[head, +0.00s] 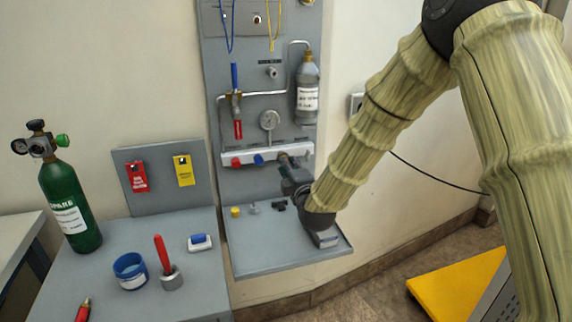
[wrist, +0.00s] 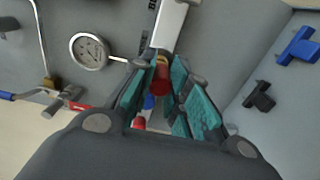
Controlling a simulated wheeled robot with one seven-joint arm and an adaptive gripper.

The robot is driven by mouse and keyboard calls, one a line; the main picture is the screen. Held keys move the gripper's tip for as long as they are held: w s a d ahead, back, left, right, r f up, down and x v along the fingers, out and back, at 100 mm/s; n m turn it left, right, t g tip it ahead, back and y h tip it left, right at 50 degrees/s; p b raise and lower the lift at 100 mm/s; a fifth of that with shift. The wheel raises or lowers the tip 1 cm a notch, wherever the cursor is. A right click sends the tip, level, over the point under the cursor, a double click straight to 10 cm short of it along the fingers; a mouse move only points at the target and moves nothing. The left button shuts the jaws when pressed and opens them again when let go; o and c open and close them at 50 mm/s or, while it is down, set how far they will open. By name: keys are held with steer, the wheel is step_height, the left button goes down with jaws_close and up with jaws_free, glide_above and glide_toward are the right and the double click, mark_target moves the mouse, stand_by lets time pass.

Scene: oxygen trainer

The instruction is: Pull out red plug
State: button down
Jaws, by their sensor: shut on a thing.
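The white manifold bar (head: 290,149) is fixed on the grey wall panel; it also shows in the wrist view (wrist: 171,25). A red plug (head: 236,161) sits at its left end, with a blue plug (head: 258,158) to its right. In the wrist view another red plug (wrist: 160,82), with a brass collar behind it, lies between the teal finger pads of my gripper (wrist: 158,84). My gripper is shut on this plug, at the bar. In the head view my gripper (head: 288,162) and wrist hide it. The blue plug (wrist: 149,102) and left red plug (wrist: 138,123) show past the fingers.
A pressure gauge (head: 269,120) and a grey cylinder (head: 307,87) are mounted above the bar. A shelf (head: 265,254) below carries small yellow, grey and black fittings. The side table on the left holds a green cylinder (head: 69,205) and a blue tub (head: 130,270).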

steer(key=shift+s, duration=0.1)
steer(key=shift+s+d, duration=0.15)
steer(key=shift+s, duration=0.35)
steer(key=shift+s, duration=0.1)
steer(key=shift+v, duration=1.65)
steer(key=shift+s+d, duration=0.1)
steer(key=shift+s, duration=0.05)
